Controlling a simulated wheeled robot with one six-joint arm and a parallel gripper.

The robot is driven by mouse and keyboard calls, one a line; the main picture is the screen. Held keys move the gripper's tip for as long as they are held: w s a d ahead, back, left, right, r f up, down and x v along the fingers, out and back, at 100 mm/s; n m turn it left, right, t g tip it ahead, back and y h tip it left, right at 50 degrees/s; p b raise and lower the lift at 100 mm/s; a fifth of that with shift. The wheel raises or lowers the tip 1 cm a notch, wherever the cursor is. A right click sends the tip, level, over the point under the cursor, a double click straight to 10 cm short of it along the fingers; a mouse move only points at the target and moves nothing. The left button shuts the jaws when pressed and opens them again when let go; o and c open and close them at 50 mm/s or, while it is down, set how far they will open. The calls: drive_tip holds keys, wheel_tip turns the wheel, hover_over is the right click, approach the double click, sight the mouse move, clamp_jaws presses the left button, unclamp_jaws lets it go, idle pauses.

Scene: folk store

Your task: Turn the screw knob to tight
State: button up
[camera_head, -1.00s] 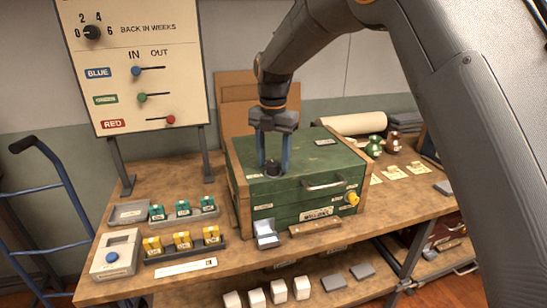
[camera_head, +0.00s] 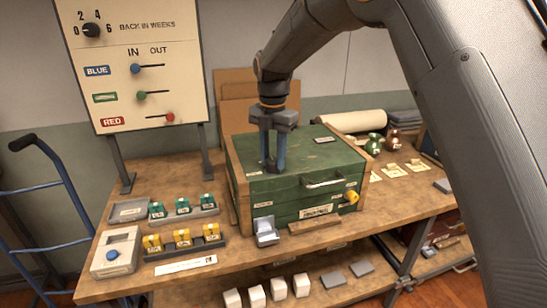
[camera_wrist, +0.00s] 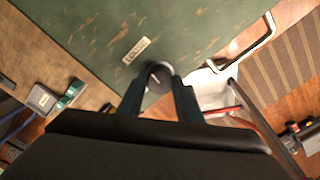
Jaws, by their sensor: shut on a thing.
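The screw knob is a small dark round knob on top of the green chest (camera_head: 325,155). In the wrist view the knob (camera_wrist: 158,78) sits between my two fingertips, with a small pale label (camera_wrist: 137,50) beside it. My gripper (camera_head: 274,166) points straight down over the front left part of the chest's lid and is shut on the knob. In the head view my fingers mostly hide the knob, so I cannot read its pointer or setting.
The chest has a front handle (camera_head: 323,183) and a yellow knob (camera_head: 351,197). Trays of teal and yellow blocks stand on the wooden bench (camera_head: 190,245) to the left. A board with a dial (camera_head: 91,31) and sliders stands behind left. A blue hand truck (camera_head: 60,190) is at far left.

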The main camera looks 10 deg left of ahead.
drive_tip(key=m, duration=0.7)
drive_tip(key=shift+r+m, duration=0.1)
drive_tip(key=shift+m, duration=0.3)
drive_tip(key=m+p, duration=0.1)
drive_tip(key=m, duration=1)
drive_tip(key=shift+w+a+p, duration=0.1)
drive_tip(key=shift+p, duration=0.2)
drive_tip(key=m, duration=0.3)
drive_tip(key=shift+m, duration=0.3)
drive_tip(key=m, duration=0.3)
drive_tip(key=shift+r+m+p, duration=0.1)
drive_tip(key=shift+m+p, duration=0.2)
drive_tip(key=shift+p, duration=0.1)
drive_tip(key=m, duration=0.3)
drive_tip(key=shift+m, duration=0.3)
drive_tip(key=m+p, duration=0.1)
drive_tip(key=m, duration=0.4)
drive_tip(key=m+p, duration=0.1)
drive_tip(key=m, duration=0.5)
drive_tip(key=shift+m, duration=0.4)
drive_tip(key=m, duration=0.5)
drive_tip(key=shift+p, duration=0.35)
drive_tip(key=m, duration=0.6)
drive_tip(key=shift+p, duration=0.35)
